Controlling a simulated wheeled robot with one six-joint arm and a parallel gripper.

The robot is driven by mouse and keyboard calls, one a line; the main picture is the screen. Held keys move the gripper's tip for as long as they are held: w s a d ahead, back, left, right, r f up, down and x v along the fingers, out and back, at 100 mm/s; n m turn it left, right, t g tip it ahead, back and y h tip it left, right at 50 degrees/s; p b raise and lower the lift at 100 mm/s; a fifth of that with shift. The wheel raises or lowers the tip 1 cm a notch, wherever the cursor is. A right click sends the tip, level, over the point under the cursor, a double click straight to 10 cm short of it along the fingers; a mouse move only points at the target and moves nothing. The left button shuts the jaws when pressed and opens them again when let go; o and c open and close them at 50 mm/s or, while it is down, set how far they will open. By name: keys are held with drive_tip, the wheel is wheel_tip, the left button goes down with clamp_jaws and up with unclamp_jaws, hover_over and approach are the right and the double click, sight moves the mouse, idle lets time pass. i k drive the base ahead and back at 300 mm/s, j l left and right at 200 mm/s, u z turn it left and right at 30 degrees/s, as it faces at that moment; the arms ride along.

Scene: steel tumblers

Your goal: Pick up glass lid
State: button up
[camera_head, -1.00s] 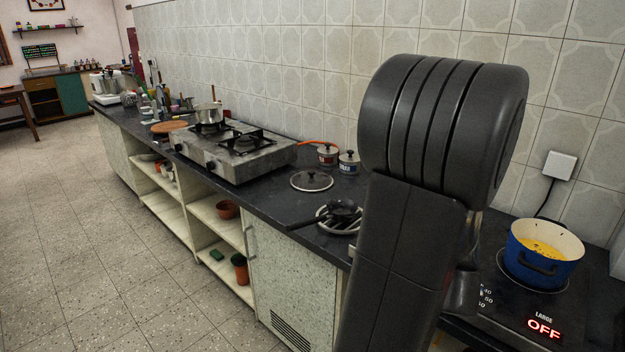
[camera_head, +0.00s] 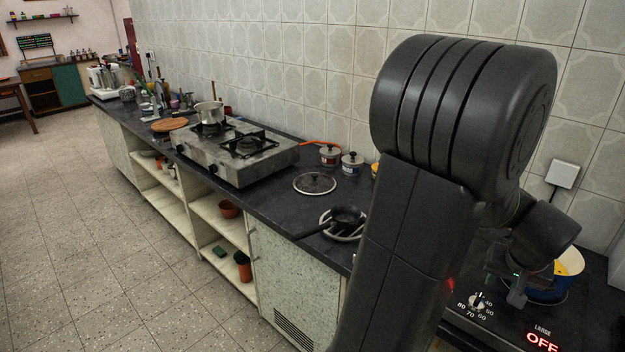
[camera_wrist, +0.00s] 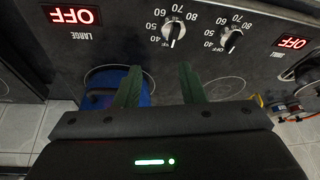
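The glass lid (camera_head: 314,184) is a round, dark, see-through disc with a pale rim and a central knob. It lies on the dark counter in the head view, right of the gas stove and in front of the small lidded pots. It does not show in the wrist view. My gripper (camera_head: 514,288) is far to the right of the lid, over the electric hob and partly in front of the blue pot. In the wrist view its two green fingers (camera_wrist: 160,86) are apart with nothing between them.
The blue pot (camera_head: 545,290) with yellow contents stands on the electric hob (camera_head: 468,318), whose displays read OFF. A black pan (camera_head: 345,215) rests on a round trivet near the lid. The gas stove (camera_head: 235,152) is to its left. Small lidded pots (camera_head: 330,155) stand behind it.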

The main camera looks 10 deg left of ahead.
sight(311, 182)
drive_tip(key=i+j+u, duration=0.1)
drive_tip(key=i+j, duration=0.3)
drive_tip(key=i+j+u, duration=0.15)
drive_tip(key=i+j, duration=0.25)
drive_tip(key=i+j+u, duration=0.1)
drive_tip(key=i+j, duration=0.2)
drive_tip(key=i, duration=0.3)
drive_tip(key=i+j+u, duration=0.15)
drive_tip(key=i+j, duration=0.15)
drive_tip(key=i, duration=0.15)
